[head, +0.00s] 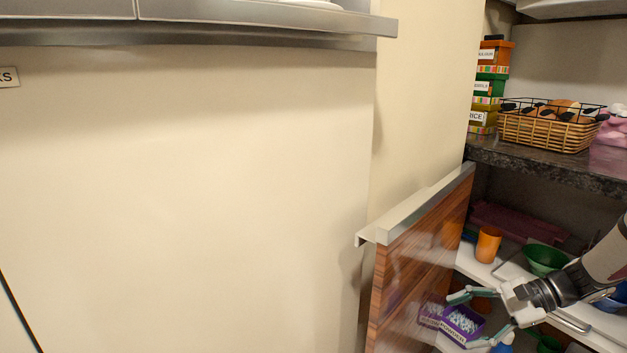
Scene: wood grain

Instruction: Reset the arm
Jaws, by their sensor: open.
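My gripper (478,318) is at the lower right of the head view, at the end of my arm, which comes in from the right edge. Its two fingers are spread apart, with nothing visibly held between them. It is in front of the open cabinet shelves. A purple box (462,324) shows behind the fingers; I cannot tell the gap between them.
A wood-grain cabinet door (415,270) stands open left of my gripper. An orange cup (488,244) and a green bowl (545,258) are on the shelf. A basket (545,131) and stacked boxes (491,86) stand on the dark counter (550,165) above. A wide cream panel (190,190) fills the left.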

